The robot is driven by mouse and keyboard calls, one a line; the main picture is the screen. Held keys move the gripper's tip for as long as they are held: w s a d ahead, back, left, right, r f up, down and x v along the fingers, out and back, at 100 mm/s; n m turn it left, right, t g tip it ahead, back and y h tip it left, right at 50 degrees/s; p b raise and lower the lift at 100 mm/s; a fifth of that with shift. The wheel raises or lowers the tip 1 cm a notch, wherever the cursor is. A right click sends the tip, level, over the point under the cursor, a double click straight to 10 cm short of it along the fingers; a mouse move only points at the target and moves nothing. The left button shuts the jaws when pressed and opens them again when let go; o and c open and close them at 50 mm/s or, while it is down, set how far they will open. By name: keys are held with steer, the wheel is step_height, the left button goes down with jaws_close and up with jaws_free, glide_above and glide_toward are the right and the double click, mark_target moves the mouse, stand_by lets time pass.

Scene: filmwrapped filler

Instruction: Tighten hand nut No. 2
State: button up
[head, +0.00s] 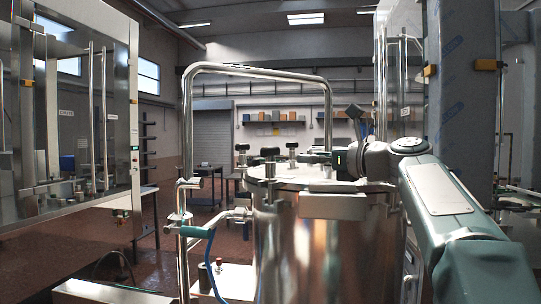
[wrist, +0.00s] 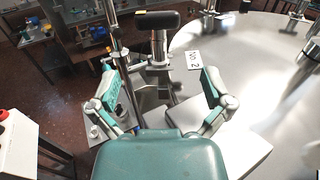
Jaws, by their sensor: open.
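Hand nut No. 2 (wrist: 158,22) shows at the top of the wrist view, a black crossbar handle on an upright metal stem. A white label reading "No 2" (wrist: 194,60) lies on the lid to its right. My gripper (wrist: 160,82) is open and empty, its two teal fingers spread left and right below the nut in the picture. The handle is beyond the fingertips; no contact shows. In the head view my gripper (head: 345,161) is at the lid's right side, its fingers too small to read. I cannot tell which nut there is No. 2.
The steel tank (head: 325,250) has a shiny lid (wrist: 245,45) with other black-topped hand nuts (head: 242,150) around its rim. A bent steel pipe (head: 255,69) arches over the lid. In the wrist view, a vertical rod (wrist: 112,30) stands just left of the nut.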

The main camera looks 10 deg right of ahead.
mark_target(274, 155)
steer(key=x, duration=1)
steer(key=shift+w+a, duration=0.2)
steer(key=shift+a, duration=0.2)
steer(key=c, duration=0.8)
